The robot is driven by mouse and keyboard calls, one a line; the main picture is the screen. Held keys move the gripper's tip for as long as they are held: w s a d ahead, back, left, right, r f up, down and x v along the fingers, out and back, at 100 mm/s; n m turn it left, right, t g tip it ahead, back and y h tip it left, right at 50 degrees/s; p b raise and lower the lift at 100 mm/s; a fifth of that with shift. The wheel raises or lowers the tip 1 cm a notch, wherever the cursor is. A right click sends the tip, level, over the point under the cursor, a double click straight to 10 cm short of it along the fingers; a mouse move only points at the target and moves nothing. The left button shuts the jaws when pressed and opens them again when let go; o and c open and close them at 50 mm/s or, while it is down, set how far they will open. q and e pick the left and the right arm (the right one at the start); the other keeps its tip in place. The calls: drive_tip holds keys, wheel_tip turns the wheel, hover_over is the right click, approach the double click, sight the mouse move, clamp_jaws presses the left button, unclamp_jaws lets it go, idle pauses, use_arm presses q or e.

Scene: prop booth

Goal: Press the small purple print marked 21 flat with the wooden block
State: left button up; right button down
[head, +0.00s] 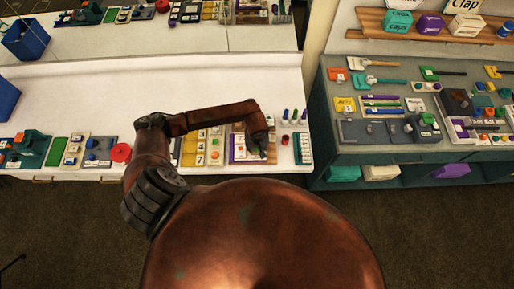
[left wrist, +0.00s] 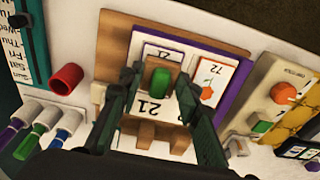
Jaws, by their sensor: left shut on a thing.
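My left gripper (left wrist: 158,92) is shut on a small piece with a green face, which looks like the wooden block (left wrist: 158,80). The purple-edged print marked 21 (left wrist: 165,50) lies just beyond the fingertips in the left wrist view, partly covered by the held piece. Whether the two touch, I cannot tell. In the head view the left gripper (head: 257,150) is over the right part of the white counter. My right gripper is not in view.
A fruit print marked 72 (left wrist: 209,75) lies right beside the 21 print. A red cup (left wrist: 67,79) and several coloured pens (left wrist: 45,122) stand to the left. A board with an orange ball (left wrist: 283,93) is at the right. The counter's back (head: 90,95) is clear.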

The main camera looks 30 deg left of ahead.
use_arm(q)
drive_tip(key=shift+s+d+r+p, duration=0.15)
drive_tip(key=shift+r+p, duration=0.4)
drive_tip(key=shift+r, duration=0.85)
drive_tip(key=shift+s+d+r+p, duration=0.1)
drive_tip(key=shift+r+p, duration=0.45)
drive_tip(key=shift+r, duration=0.85)
drive_tip(key=shift+w, duration=0.1)
drive_tip(key=shift+w+d+r+b, duration=0.15)
drive_tip(key=shift+b, duration=0.2)
drive_tip(key=s+d+r+m+b, duration=0.1)
drive_tip(key=d+r+m+b, duration=0.4)
drive_tip(key=r+b, duration=0.6)
drive_tip(key=shift+s+d+r+m+h+b, duration=0.15)
drive_tip(key=shift+s+d+m+h+b, duration=0.2)
drive_tip(key=shift+m, duration=0.35)
drive_tip(key=shift+a, duration=0.1)
